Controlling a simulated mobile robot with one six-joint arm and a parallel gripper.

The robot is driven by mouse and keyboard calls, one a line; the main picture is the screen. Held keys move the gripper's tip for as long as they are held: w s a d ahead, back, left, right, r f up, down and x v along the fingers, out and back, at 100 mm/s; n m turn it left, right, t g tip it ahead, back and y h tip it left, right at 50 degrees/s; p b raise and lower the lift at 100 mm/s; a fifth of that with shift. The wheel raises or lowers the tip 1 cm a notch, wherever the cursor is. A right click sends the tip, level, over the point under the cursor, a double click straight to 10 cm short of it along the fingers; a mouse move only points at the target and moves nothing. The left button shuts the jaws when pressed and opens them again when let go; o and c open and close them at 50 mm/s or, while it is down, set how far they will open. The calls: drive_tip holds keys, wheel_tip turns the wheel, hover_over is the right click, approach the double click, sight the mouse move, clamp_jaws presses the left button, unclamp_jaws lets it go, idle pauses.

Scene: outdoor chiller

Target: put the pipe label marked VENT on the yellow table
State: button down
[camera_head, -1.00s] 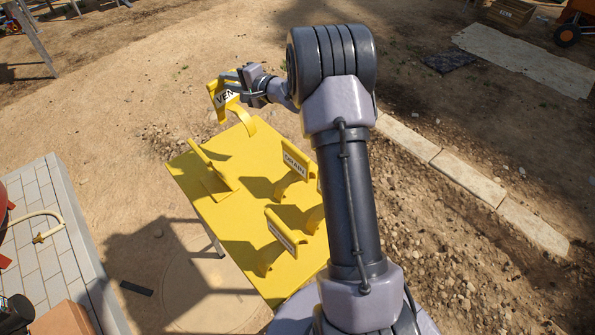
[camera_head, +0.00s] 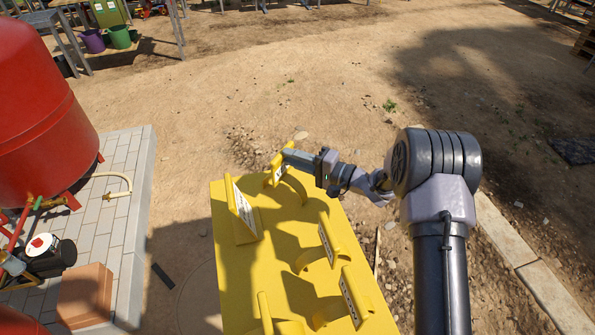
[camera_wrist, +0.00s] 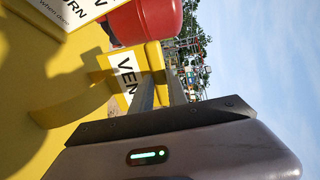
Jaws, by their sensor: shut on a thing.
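The yellow pipe label marked VENT (camera_head: 278,169) is at the far end of the yellow table (camera_head: 228,285). My gripper (camera_head: 287,160) is shut on its upper edge, coming from the right. In the wrist view the label (camera_wrist: 124,70) shows the letters VEN, with the rest covered by the gripper fingers (camera_wrist: 158,85). The label stands about upright over the table top, its curved base low over the surface. I cannot tell whether the base touches the table.
Other yellow labels stand on the table: one at left (camera_head: 241,213), one at right (camera_head: 327,242), one nearer (camera_head: 352,297). The left label is close beside the VENT label. A red tank (camera_head: 45,110) stands on a paved pad (camera_head: 125,200) at left.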

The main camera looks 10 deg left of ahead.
drive_tip(key=shift+f, duration=0.65)
drive_tip(key=shift+r, duration=0.15)
drive_tip(key=c, duration=1.3)
unclamp_jaws()
drive_tip(key=shift+d, duration=0.1)
